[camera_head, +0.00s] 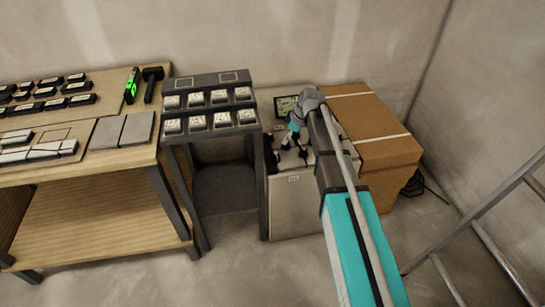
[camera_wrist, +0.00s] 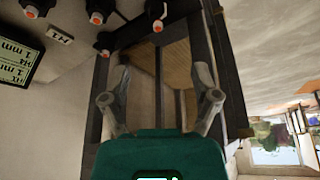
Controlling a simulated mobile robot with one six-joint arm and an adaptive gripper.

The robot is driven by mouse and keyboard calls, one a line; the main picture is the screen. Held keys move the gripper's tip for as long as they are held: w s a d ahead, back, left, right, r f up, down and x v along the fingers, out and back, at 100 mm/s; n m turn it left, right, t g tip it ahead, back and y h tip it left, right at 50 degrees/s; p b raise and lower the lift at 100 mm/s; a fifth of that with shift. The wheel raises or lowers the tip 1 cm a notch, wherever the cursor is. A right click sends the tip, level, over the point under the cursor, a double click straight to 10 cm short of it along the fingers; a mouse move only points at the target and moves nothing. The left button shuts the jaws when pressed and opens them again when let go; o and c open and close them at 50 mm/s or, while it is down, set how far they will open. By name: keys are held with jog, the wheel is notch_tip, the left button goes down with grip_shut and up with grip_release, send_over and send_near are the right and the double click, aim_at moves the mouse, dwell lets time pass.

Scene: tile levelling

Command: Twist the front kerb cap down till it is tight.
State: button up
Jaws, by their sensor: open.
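My gripper (camera_head: 294,131) is over the top of a pale box-like stand (camera_head: 296,208). In the wrist view its two grey fingers (camera_wrist: 160,82) are spread with nothing between them. Several dark caps with orange tips stand on the pale surface (camera_wrist: 60,105) along the top of the wrist view; one cap (camera_wrist: 103,46) stands apart from the others and closer to the fingers. The head view shows dark caps (camera_head: 303,155) just below my gripper. I cannot tell which is the front kerb cap; my arm and gripper hide part of the stand top.
A display (camera_wrist: 17,62) reading 1 mm is on the stand. A dark rack (camera_head: 215,110) of labelled blocks stands to the left, close to my gripper. A wooden bench (camera_head: 100,178) is further left. A cardboard box (camera_head: 385,140) and a ladder (camera_head: 480,215) are on the right.

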aim_at(276, 154)
jog(key=shift+b+x, duration=5.35)
jog(key=shift+x, duration=0.75)
